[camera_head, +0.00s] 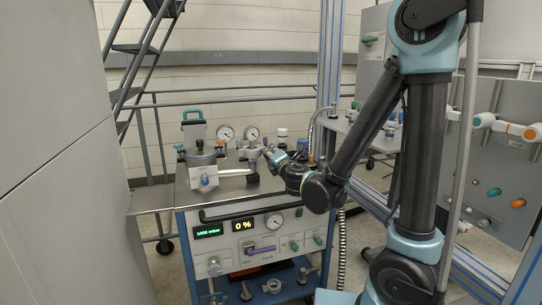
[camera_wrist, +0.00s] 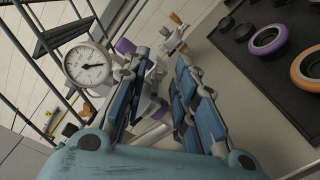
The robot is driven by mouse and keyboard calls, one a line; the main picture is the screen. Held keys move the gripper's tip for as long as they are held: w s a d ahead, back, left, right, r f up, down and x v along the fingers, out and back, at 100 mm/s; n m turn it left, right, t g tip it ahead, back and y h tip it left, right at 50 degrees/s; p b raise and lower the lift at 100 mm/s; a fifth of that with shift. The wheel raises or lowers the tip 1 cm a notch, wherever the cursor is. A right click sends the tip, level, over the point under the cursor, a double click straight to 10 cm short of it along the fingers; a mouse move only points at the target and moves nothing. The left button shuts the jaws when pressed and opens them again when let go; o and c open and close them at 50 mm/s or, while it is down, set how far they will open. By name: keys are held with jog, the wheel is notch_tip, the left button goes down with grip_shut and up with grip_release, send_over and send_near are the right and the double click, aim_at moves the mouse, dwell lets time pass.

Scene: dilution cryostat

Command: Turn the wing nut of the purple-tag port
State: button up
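My gripper (camera_wrist: 162,62) is open, with its blue-padded fingers apart and tilted down over the cart top. In the head view my gripper (camera_head: 272,157) is beside a grey port fitting with a purplish top (camera_head: 252,134). In the wrist view a purple part (camera_wrist: 125,46) shows just beyond the left finger, and another purple piece (camera_wrist: 160,109) shows low between the fingers. Pale metal fittings lie between and beyond the fingertips. The fingers partly hide them, and I cannot clearly make out the wing nut or whether a finger touches it.
A dial gauge (camera_wrist: 88,65) stands close to the left finger. A fitting with orange ends (camera_wrist: 176,18) is beyond the tips. A black mat (camera_wrist: 246,66) holds a purple ring (camera_wrist: 267,40) and an orange ring (camera_wrist: 308,66). The cart (camera_head: 262,275) has a lidded metal vessel (camera_head: 203,165) at left.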

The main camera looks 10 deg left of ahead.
jog(key=shift+w+a, duration=0.1)
jog(key=shift+w, duration=0.05)
grip_shut()
jog(key=m, duration=0.5)
jog(key=shift+f+m, duration=0.25)
jog(key=shift+m, duration=0.05)
dwell(0.4)
grip_release()
